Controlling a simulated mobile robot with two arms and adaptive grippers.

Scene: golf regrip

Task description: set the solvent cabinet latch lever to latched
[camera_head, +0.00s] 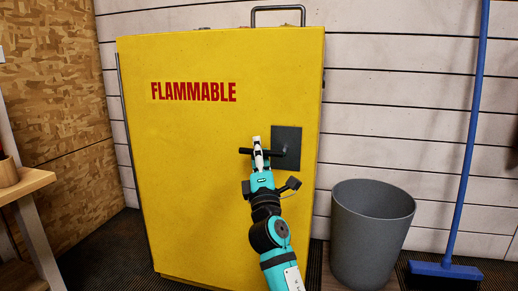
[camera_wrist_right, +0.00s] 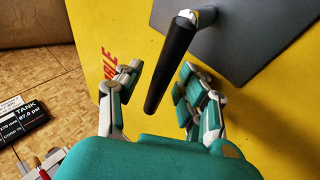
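The yellow solvent cabinet (camera_head: 200,190) stands against the wall with its door closed and red FLAMMABLE lettering on it. A dark square latch plate (camera_head: 288,141) is on the door's right side. The black latch lever (camera_head: 276,153) points left from the plate, about horizontal; it also shows in the right wrist view (camera_wrist_right: 168,70). My right gripper (camera_head: 258,146) is at the lever, hiding its middle. In the right wrist view, the gripper's fingers (camera_wrist_right: 158,76) are open on either side of the lever, with gaps showing. My left gripper is not in view.
A grey bin (camera_head: 372,225) stands on the floor right of the cabinet. A blue broom (camera_head: 466,150) leans against the wall farther right. A wooden bench (camera_head: 30,185) is at the left edge. The floor left of the cabinet looks clear.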

